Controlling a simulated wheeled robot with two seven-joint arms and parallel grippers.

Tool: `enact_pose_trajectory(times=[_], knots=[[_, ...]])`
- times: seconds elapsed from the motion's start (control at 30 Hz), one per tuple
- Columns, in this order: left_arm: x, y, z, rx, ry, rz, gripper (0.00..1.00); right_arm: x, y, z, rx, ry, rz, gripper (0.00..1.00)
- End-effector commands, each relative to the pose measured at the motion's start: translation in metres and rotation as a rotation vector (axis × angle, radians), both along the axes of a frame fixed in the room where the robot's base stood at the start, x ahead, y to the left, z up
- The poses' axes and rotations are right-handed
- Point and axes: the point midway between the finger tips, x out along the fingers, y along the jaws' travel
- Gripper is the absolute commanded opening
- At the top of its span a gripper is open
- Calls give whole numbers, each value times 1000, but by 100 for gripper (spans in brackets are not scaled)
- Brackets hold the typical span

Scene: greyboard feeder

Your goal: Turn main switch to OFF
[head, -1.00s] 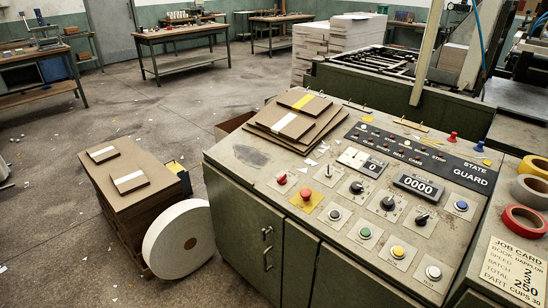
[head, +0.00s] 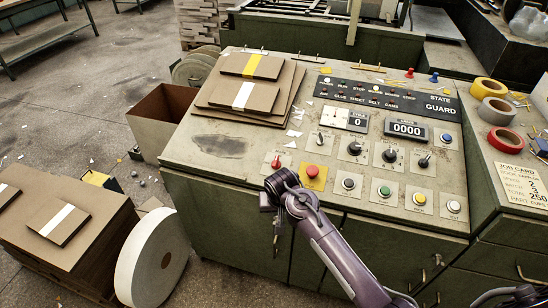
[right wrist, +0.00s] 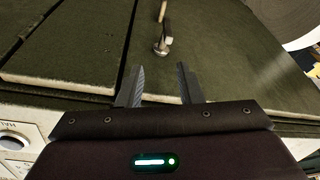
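The main switch appears to be the red knob (head: 276,161) on a pale plate at the front left of the control panel (head: 225,170). Its labels are too small to read, so I cannot tell its position. My right gripper (head: 267,200) hangs at the panel's front edge, just below and left of that knob, apart from it. In the right wrist view my right gripper (right wrist: 160,70) has its two fingers spread and empty, over the green cabinet front with a door handle (right wrist: 162,45). The knob is not visible there. My left gripper is out of view.
A red mushroom button (head: 312,171) on a yellow plate sits just right of the knob. Black selector knobs (head: 354,147) and push buttons fill the panel rightward. Greyboard sheets (head: 245,95) lie at the back left. A white roll (head: 150,262) stands on the floor at left.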

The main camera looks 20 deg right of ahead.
Motion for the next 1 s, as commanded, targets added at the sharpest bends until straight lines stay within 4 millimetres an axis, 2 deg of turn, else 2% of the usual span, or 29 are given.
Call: enact_pose_trajectory(times=[0.03, 0.17, 0.3, 0.4, 0.5, 0.67, 1.0], knots=[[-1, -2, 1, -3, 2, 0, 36, 17, 0, 18, -4, -14, -29, 33], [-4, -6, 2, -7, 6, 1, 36, 52, -1, 55, -13, -36, -119, 33], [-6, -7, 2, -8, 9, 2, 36, 90, -5, 102, -27, -64, -231, 33], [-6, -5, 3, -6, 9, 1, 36, 108, -9, 127, -34, -80, -298, 33], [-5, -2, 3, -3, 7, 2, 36, 117, -11, 140, -38, -88, -334, 33], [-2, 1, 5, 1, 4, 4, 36, 123, -15, 134, -42, -88, -351, 33], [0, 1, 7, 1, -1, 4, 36, 140, -26, 86, -41, -91, -350, 33]])
